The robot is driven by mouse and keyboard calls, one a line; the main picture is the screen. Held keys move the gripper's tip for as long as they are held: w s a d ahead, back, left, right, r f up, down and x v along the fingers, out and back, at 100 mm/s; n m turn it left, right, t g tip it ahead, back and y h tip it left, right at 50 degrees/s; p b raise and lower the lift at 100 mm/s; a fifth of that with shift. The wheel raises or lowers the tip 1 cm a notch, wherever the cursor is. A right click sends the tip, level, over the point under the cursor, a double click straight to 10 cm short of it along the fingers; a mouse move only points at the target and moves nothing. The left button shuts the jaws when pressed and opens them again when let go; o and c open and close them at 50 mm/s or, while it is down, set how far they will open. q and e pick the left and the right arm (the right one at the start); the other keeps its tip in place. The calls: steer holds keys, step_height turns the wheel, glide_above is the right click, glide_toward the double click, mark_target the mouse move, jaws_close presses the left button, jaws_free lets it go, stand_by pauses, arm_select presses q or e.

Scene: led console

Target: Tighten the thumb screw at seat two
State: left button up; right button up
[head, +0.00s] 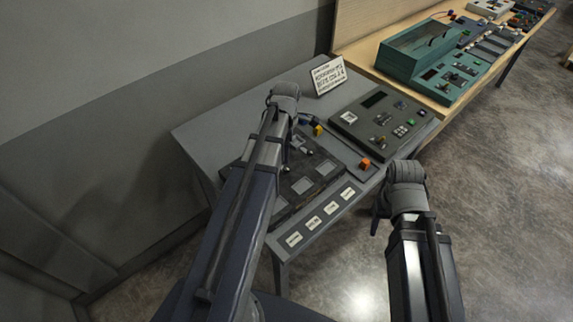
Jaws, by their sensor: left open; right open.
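A dark panel (323,166) with light square plates lies on the grey table, partly hidden behind my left arm. Small metal parts show on it, but I cannot tell which is the thumb screw at seat two. My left gripper (301,146) is open, low over the panel's far part and partly hidden by its arm; any contact cannot be made out. My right gripper (378,217) is open and empty, off the table's right front edge and largely hidden by its wrist.
A dark console (384,118) with a screen and buttons stands at the right of the grey table (215,125). A white sign (328,76) stands behind. An orange block (365,164) and several white labels (313,223) are near the front. A wooden bench (365,55) holds a teal console (425,58).

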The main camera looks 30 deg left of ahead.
mark_target(287, 168)
arm_select(q)
step_height(287, 168, down, 8)
steer(key=b, duration=0.7)
steer(key=shift+r, duration=0.25)
jaws_close()
